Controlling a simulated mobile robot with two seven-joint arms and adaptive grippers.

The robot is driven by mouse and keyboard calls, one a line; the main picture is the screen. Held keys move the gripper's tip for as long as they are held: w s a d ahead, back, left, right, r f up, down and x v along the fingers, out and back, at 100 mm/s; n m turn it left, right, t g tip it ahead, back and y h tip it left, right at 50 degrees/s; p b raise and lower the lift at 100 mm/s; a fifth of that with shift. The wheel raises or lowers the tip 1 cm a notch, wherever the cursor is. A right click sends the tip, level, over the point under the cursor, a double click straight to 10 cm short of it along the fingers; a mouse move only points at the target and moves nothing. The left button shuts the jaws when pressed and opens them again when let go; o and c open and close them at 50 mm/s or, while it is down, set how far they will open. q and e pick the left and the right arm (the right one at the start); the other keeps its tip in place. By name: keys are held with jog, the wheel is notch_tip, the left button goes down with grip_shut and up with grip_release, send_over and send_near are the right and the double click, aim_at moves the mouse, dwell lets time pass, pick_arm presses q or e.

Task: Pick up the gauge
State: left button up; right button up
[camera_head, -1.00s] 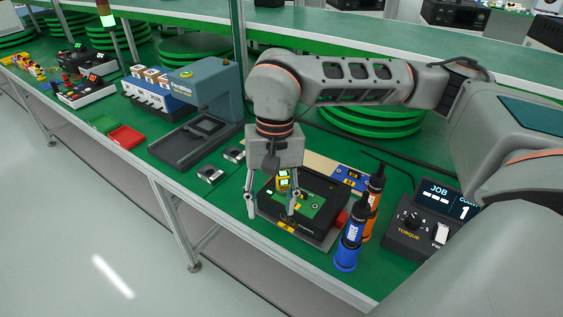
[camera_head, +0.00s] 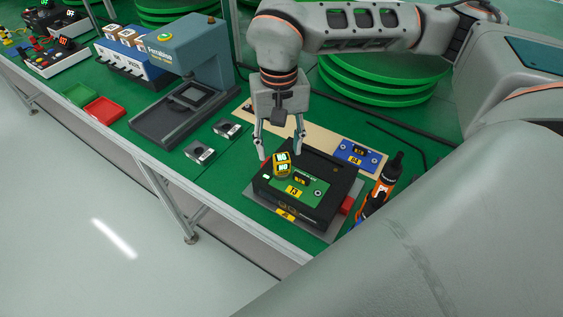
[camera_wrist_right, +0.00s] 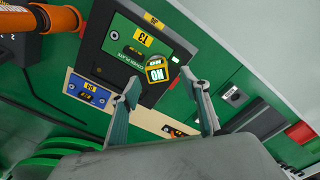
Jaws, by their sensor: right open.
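The gauge (camera_head: 282,164) is a small yellow and black block marked "NO". It sits on the left part of the green cover plate (camera_head: 318,187) of a black box. It also shows in the right wrist view (camera_wrist_right: 158,73), just beyond the fingertips. My right gripper (camera_head: 281,152) is open and empty, with its fingers pointing down. In the head view its fingertips are just behind or above the gauge, one to either side; the exact height is hard to tell. In the wrist view the gripper (camera_wrist_right: 162,83) has its fingers spread. My left gripper is not in view.
An orange tool (camera_head: 381,187) stands right of the box, partly hidden by my arm. A blue plate (camera_head: 358,155) lies behind on a tan strip. Two small grey blocks (camera_head: 200,151) lie left. A grey press (camera_head: 190,70) and a red tray (camera_head: 104,110) stand further left.

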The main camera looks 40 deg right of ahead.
aim_at(282, 157)
jog(key=f, duration=0.3)
jog(key=shift+s+d+f, duration=0.15)
jog(key=shift+s+f, duration=0.05)
jog(key=shift+f, duration=0.4)
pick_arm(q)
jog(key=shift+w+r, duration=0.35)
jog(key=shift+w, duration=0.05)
pick_arm(e)
jog(key=shift+c, duration=0.4)
grip_shut()
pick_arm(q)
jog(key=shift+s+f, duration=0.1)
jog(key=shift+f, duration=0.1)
